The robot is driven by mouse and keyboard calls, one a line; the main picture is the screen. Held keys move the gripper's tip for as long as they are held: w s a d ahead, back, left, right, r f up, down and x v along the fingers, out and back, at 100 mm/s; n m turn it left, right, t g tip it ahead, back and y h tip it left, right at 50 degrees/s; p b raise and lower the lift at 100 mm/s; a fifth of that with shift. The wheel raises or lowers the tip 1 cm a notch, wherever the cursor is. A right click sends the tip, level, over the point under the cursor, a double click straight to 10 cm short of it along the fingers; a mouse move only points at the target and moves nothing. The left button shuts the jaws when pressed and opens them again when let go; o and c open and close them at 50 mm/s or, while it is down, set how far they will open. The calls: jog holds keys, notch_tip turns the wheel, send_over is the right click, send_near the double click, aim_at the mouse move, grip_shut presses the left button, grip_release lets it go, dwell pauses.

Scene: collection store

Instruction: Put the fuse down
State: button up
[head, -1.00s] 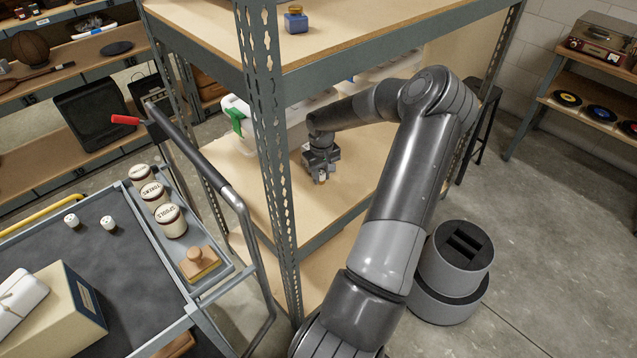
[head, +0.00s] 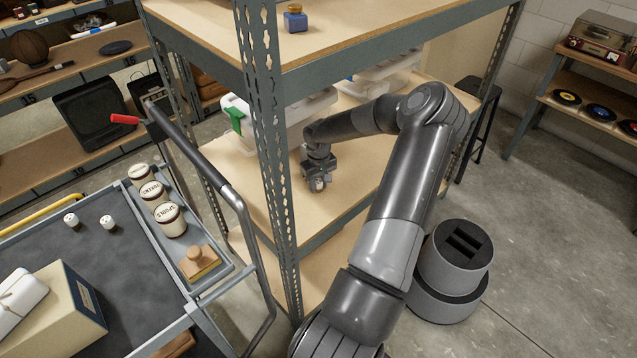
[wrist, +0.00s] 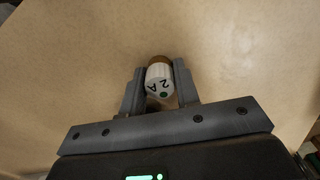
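The fuse (wrist: 159,80) is a white cylinder with a brown end cap, marked "2 A" with a green dot. My gripper (wrist: 159,88) is shut on it, with a finger against each side. In the head view my gripper (head: 318,186) is low over the middle wooden shelf board (head: 345,200), and the fuse's pale end (head: 319,185) shows at its fingertips. I cannot tell whether the fuse touches the board.
White bins (head: 295,115), one with a green tag, stand behind my gripper. A perforated grey shelf post (head: 268,130) is to its left, and the upper shelf with a blue jar (head: 295,20) is above. The board around the fuse is bare.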

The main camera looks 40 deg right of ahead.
aim_at(318, 181)
jog(key=o, duration=0.4)
jog(key=shift+r, duration=0.1)
jog(key=shift+r, duration=3.85)
